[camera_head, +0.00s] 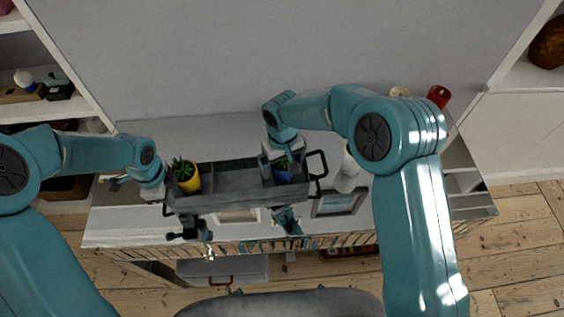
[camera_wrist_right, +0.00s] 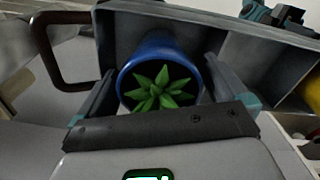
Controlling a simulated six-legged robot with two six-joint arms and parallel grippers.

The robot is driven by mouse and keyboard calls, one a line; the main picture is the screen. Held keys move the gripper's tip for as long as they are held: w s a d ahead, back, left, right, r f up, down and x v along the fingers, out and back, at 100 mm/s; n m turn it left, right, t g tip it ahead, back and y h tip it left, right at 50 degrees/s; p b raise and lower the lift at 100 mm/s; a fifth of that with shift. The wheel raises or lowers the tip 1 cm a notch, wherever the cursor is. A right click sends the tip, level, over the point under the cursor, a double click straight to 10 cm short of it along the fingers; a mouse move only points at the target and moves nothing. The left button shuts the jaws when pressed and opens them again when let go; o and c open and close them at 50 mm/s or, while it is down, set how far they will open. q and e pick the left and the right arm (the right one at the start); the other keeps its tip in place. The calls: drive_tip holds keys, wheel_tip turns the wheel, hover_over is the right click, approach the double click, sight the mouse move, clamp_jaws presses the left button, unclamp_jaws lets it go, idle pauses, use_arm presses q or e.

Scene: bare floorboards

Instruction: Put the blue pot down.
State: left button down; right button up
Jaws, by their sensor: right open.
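The blue pot (camera_head: 283,177), holding a green succulent, sits in the right end compartment of a grey tray (camera_head: 236,182); in the right wrist view the pot (camera_wrist_right: 150,48) stands upright against the tray's grey walls. My right gripper (camera_head: 280,158) is over that compartment. In the wrist view its fingers (camera_wrist_right: 160,90) are open, one on each side of the pot; I cannot tell whether they touch it. My left gripper (camera_head: 163,198) is at the tray's left end by its handle; its fingers are too small and hidden to read.
A yellow pot (camera_head: 187,179) with a plant is at the tray's left end. A white bottle (camera_head: 347,172) and a picture frame (camera_head: 339,203) are right of the tray. A red can (camera_head: 438,96) stands at the back right. Dark and teal tools lie along the front.

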wheel_tip(320, 180, up, 12)
drive_tip(key=shift+f, duration=0.1)
idle(0.4)
use_arm(q)
drive_tip(key=c, duration=1.3)
unclamp_jaws()
drive_tip(key=shift+o, duration=0.2)
